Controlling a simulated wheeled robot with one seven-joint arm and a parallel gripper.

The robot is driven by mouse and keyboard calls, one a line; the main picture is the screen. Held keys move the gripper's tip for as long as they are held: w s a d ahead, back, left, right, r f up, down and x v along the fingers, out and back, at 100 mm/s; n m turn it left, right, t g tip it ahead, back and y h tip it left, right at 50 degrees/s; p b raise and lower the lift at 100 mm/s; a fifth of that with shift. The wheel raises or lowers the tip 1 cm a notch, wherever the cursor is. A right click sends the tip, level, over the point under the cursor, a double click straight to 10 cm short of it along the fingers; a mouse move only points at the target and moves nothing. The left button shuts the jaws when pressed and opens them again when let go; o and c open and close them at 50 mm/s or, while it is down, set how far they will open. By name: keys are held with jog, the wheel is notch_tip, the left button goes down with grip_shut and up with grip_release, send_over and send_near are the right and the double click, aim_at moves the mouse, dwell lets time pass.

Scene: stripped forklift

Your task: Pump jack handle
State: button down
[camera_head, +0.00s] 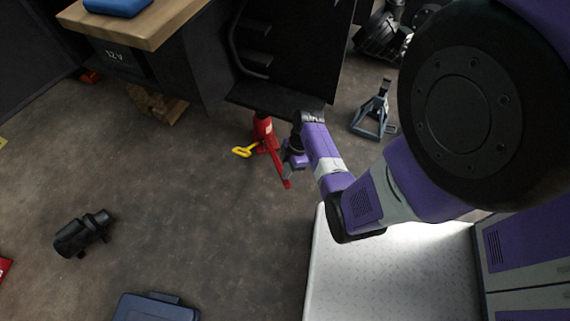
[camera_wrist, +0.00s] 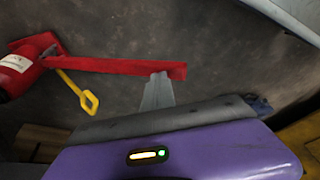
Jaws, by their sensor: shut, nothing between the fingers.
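The red jack (camera_head: 263,130) stands on the floor by the edge of the dark forklift body. Its red bar handle (camera_head: 281,169) slants down and to the right. In the wrist view the jack body (camera_wrist: 17,74) is at the left edge, and the handle (camera_wrist: 115,66) runs right from it. My gripper (camera_head: 287,172) is beside the handle, near its free end. In the wrist view my gripper's fingers (camera_wrist: 158,80) are together and empty, their tips overlapping the handle's lower edge near its end. I cannot tell whether they touch it.
A yellow loop-ended piece (camera_head: 243,151) sticks out by the jack. A grey jack stand (camera_head: 374,112) is at the right. A wooden-topped bench (camera_head: 150,25) stands upper left. A black tool (camera_head: 83,233) and a blue case (camera_head: 155,307) lie on the floor, which is mostly clear.

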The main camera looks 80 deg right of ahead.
jog(key=s+a+f+t+h+b, duration=0.1)
jog(key=a+f+h+b, duration=0.1)
jog(key=f+b, duration=0.3)
jog(key=s+a+f+t+h+b, duration=0.1)
jog(key=f+b, duration=0.5)
jog(key=f, duration=0.6)
jog(key=shift+s+a+f+n+h, duration=0.4)
jog(key=shift+s+a+h, duration=0.1)
jog(key=shift+a, duration=0.9)
jog(key=shift+f, duration=0.1)
